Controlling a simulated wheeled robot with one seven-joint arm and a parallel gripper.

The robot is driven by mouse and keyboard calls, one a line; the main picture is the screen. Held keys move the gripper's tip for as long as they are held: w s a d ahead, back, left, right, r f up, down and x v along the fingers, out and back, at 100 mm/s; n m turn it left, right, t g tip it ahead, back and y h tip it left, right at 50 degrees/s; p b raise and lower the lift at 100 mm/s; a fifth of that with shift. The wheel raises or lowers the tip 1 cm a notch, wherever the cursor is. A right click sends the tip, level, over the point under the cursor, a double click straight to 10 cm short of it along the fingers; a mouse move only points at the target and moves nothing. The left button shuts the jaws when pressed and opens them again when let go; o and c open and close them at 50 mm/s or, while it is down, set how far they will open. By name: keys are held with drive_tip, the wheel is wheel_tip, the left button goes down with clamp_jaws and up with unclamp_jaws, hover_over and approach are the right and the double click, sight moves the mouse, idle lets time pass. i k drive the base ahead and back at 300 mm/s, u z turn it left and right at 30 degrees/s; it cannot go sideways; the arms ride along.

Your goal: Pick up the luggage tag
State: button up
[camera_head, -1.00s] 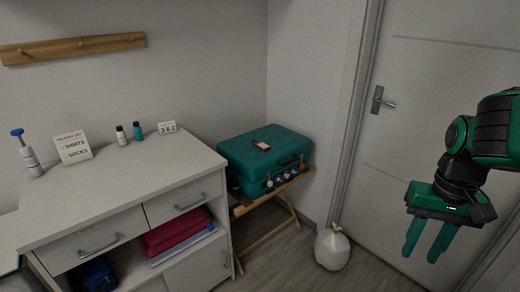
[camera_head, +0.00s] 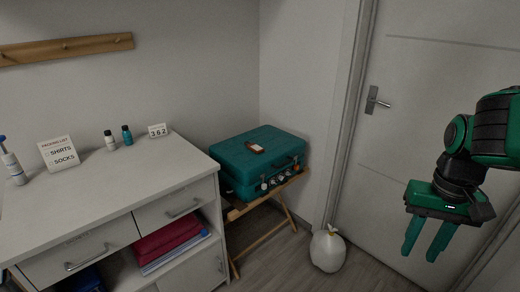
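A small reddish-brown tag with a pale patch, which looks like the luggage tag (camera_head: 255,148), lies flat on top of the teal suitcase (camera_head: 233,156). The suitcase rests on a wooden folding stand (camera_head: 260,236) in the corner. My gripper (camera_head: 427,252) is at the right of the view, in front of the door, well apart from the suitcase and the tag. Its two green fingers point down with a gap between them, and nothing is between them.
A white dresser (camera_head: 110,200) stands left of the suitcase, with small bottles (camera_head: 127,135), a sign (camera_head: 59,153) and a number block (camera_head: 157,131) on top. A white bag (camera_head: 328,250) sits on the floor before the door (camera_head: 440,120). Floor between stand and bag is clear.

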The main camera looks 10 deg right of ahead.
sight(256, 148)
drive_tip(key=u, duration=0.05)
drive_tip(key=i, duration=1.15)
drive_tip(key=u, duration=0.55)
drive_tip(key=i, duration=0.65)
drive_tip(key=u, duration=0.3)
